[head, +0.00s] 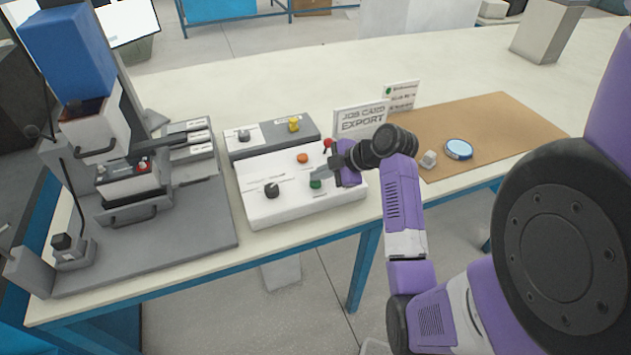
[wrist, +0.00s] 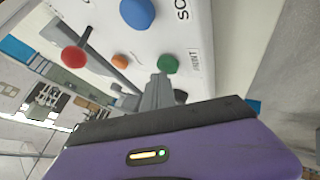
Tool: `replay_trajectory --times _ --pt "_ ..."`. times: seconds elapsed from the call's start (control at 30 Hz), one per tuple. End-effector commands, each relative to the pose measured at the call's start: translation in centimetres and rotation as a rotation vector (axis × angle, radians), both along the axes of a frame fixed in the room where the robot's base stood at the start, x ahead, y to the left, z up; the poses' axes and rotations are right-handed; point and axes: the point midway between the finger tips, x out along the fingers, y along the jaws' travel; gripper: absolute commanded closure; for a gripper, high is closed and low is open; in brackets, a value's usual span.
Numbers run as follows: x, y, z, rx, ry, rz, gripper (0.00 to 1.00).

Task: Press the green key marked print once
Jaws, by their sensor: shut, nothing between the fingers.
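The green key (head: 316,184) is on the top face of a white control box (head: 262,210) on the bench. In the wrist view the green key (wrist: 168,63) is a round green cap beside a label that reads "PRINT" (wrist: 196,59). My gripper (head: 322,174) reaches in from the right, close to the green key. Its shut, empty fingertips (wrist: 161,78) show just beside the key in the wrist view. I cannot tell whether they touch it or how high they are above it.
The box also carries an orange button (head: 302,158), a red-topped lever (head: 327,145) and a dark knob (head: 271,190). A "JOB CARD EXPORT" sign (head: 361,119) stands behind. A grey press-like fixture (head: 190,235) is at left. A brown mat (head: 490,125) lies at right.

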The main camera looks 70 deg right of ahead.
Motion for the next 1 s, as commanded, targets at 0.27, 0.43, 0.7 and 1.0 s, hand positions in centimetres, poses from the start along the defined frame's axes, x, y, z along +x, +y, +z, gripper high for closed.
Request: replay_trajectory --times 0.27,0.43,0.7,1.0 --pt "0.0 0.0 -0.4 0.001 0.001 0.001 1.0" --pt "0.0 0.0 -0.6 0.001 0.001 0.0 1.0" --pt "0.0 0.0 -0.5 0.001 0.001 -0.001 1.0" --pt "-0.1 0.0 0.9 0.0 0.001 -0.001 1.0"
